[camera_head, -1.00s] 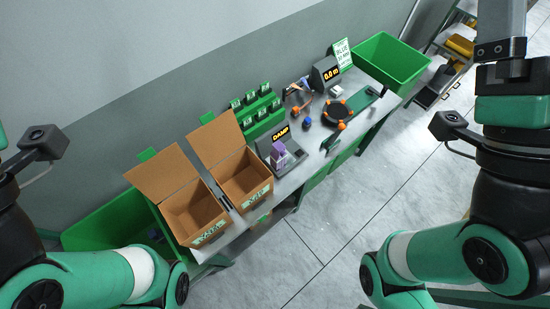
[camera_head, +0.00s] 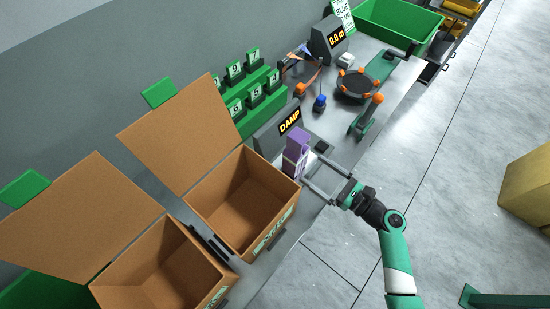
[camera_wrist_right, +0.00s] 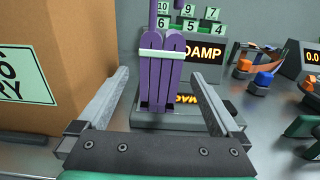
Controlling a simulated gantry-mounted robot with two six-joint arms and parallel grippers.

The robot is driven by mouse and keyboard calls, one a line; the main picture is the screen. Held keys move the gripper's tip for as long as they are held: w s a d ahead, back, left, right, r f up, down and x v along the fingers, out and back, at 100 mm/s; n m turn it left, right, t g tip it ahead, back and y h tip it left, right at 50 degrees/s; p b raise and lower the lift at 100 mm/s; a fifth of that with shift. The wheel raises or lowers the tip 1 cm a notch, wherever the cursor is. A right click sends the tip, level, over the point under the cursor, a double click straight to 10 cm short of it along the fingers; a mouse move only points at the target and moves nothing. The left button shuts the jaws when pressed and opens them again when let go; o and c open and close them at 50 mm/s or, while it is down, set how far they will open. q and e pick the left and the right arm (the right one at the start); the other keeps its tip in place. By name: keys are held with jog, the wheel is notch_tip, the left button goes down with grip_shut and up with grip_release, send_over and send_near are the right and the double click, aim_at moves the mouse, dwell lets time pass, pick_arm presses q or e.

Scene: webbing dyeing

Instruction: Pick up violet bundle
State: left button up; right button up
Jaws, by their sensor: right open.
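The violet bundle (camera_head: 296,150) stands upright on the grey device with the lit DAMP display (camera_head: 289,122). In the right wrist view the violet bundle (camera_wrist_right: 161,70) is a stack of folded purple strips with a pale band around it. My right gripper (camera_head: 316,179) is open, its fingers pointing at the bundle from the table's front side. In the right wrist view the right gripper's fingers (camera_wrist_right: 163,92) lie to either side of the bundle, with clear gaps and no contact visible. My left gripper is not in view.
Two open cardboard boxes (camera_head: 283,214) (camera_head: 213,292) stand left of the bundle, the nearer one close to my right gripper's left finger. Green numbered holders (camera_head: 256,92) stand behind. A black round reel (camera_head: 356,85) and a green bin (camera_head: 402,27) are farther right.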

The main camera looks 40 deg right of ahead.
aim_at(302, 161)
jog(key=shift+w+a, duration=0.15)
jog(key=shift+w, duration=0.15)
jog(key=w, duration=0.1)
jog(key=w+b, duration=0.1)
jog(key=w, duration=0.3)
jog(key=shift+w+a+r, duration=0.1)
jog(key=shift+w+a, duration=0.1)
jog(key=shift+a, duration=0.15)
jog(key=w, duration=0.1)
jog(key=w+b, duration=0.1)
jog(key=w, duration=0.1)
jog(key=w+b, duration=0.1)
jog(key=w, duration=0.1)
jog(key=shift+w+a+r, duration=0.1)
jog(key=shift+a+r, duration=0.05)
jog(key=shift+a, duration=0.15)
jog(key=c, duration=1.3)
notch_tip(302, 161, up, 10)
jog(key=p, duration=0.7)
jog(key=shift+c, duration=0.2)
